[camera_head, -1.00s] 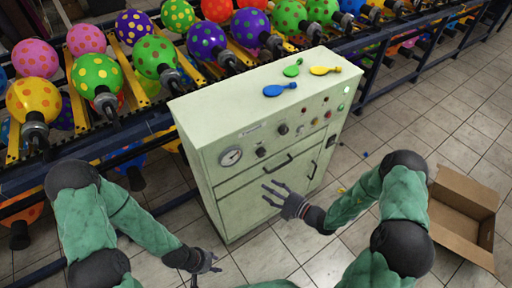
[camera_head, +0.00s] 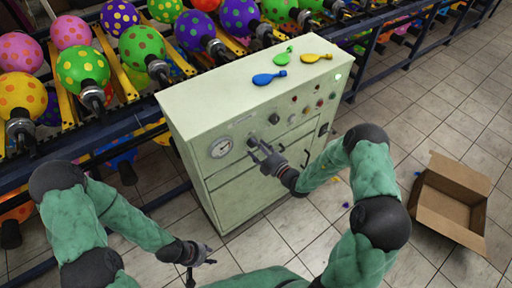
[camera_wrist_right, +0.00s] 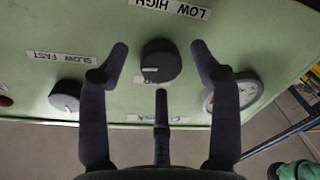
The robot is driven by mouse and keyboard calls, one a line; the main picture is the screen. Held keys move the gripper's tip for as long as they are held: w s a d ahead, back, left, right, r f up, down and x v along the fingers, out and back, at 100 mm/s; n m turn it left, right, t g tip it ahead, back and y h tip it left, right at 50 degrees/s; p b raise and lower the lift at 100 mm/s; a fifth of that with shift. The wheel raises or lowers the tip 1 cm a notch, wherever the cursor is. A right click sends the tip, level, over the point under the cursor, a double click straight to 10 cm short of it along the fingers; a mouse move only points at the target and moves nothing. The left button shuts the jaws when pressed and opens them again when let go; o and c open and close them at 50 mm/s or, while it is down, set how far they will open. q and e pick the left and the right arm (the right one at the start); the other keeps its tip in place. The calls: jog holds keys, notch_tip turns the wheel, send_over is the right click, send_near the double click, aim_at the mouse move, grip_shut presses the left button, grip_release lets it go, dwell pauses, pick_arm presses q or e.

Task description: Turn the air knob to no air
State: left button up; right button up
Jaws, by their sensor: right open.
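A pale green machine cabinet (camera_head: 235,110) stands in the middle of the head view. My right gripper (camera_head: 260,153) is open at its front panel. In the right wrist view, a round dark knob (camera_wrist_right: 161,62) with a pale mark sits between the spread fingertips of my right gripper (camera_wrist_right: 160,58); they appear apart from it. A label with LOW and HIGH (camera_wrist_right: 172,8) is near this knob, and another label is partly hidden by a finger. A second knob (camera_wrist_right: 66,95) is by a SLOW FAST label. My left gripper (camera_head: 202,256) hangs low, away from the cabinet; its opening is unclear.
A pressure gauge (camera_head: 221,147) is left of the knobs and also shows in the wrist view (camera_wrist_right: 232,93). Blue (camera_head: 268,78), green (camera_head: 283,56) and yellow (camera_head: 315,57) flat balloons lie on the cabinet. An open cardboard box (camera_head: 450,200) is on the floor at right.

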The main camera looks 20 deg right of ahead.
jog(key=shift+w+a, duration=0.2)
jog(key=shift+w, duration=0.25)
jog(key=c, duration=1.2)
jog(key=shift+o, duration=0.2)
